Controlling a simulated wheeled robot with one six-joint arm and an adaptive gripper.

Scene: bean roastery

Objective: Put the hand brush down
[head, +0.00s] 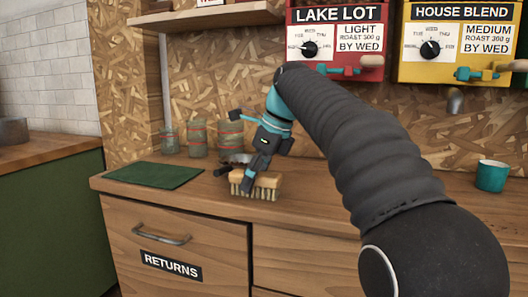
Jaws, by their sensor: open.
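The hand brush (266,187) has a light wooden block with pale bristles pointing down. It is on the wooden counter, close to the front edge and above the drawer fronts. My gripper (243,174) is right behind and above the brush, with its dark fingers open. The fingers overlap the back of the brush in the picture; whether they touch it I cannot tell. My arm comes in from the lower right and hides part of the counter and back wall.
A dark green mat (155,175) lies on the counter at left. Several jars (198,138) stand behind it. A teal mug (491,175) stands at right. Red (336,40) and yellow (458,42) dispensers hang above. A drawer labelled RETURNS (170,265) is shut below.

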